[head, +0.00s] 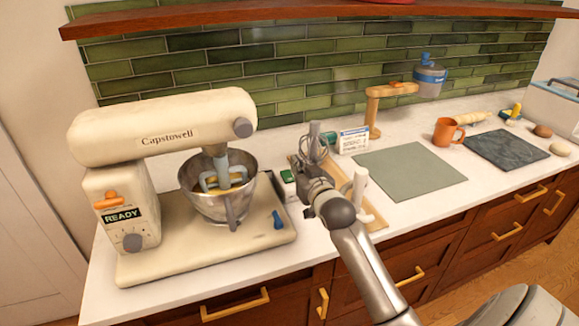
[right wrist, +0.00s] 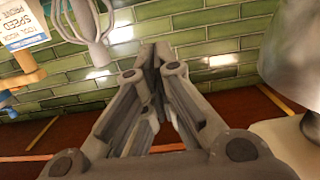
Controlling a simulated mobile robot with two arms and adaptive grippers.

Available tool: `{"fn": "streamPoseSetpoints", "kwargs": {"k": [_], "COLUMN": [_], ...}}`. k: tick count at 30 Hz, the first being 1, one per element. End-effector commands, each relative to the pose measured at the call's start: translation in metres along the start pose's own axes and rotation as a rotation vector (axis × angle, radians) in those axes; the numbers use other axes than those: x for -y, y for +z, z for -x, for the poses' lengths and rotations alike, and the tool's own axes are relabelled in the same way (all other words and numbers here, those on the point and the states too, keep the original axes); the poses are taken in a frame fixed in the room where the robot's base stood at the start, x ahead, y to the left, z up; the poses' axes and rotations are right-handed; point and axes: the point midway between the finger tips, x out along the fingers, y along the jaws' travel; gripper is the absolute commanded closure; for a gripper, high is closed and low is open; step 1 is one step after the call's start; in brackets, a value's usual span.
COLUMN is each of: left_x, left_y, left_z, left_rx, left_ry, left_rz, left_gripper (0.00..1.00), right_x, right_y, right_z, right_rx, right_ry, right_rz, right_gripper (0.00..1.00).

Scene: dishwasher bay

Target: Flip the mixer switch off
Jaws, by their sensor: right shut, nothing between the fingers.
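The cream stand mixer (head: 165,128) stands at the left of the counter. An orange switch lever (head: 108,201) sits on its column, just above a black READY plate (head: 122,216). I cannot tell the switch's setting for sure. The steel bowl (head: 212,200) hangs under the mixer head with a beater in it. My right gripper (head: 308,180) is to the right of the mixer, well apart from the switch. In the right wrist view its fingers (right wrist: 155,62) meet with nothing between them. My left gripper is not in view.
A pale whisk tool (head: 315,142) stands close behind my right gripper, and a white card (head: 353,140) is beyond it. A grey-green mat (head: 410,170), an orange mug (head: 445,131) and a dark slab (head: 505,149) lie rightward. A wooden shelf (head: 280,14) overhangs the back.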

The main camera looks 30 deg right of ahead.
Motion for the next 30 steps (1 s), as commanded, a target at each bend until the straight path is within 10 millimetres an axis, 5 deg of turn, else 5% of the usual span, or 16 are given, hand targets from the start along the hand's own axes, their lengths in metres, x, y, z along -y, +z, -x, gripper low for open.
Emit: {"fn": "streamPoseSetpoints", "kwargs": {"k": [11,18,30], "left_x": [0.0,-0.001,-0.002], "left_y": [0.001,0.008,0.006], "left_z": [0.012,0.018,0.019], "left_rx": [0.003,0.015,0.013], "left_ry": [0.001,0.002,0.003], "left_rz": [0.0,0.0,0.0], "left_gripper": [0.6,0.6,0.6], "right_x": [0.0,0.0,0.0], "right_y": [-0.002,0.03,0.039], "right_z": [-0.059,-0.067,-0.068], "right_rx": [0.0,0.002,0.0], "right_ry": [0.0,0.0,-0.001], "right_rz": [0.001,0.001,0.001], "right_gripper": [1.0,1.0,1.0]}}
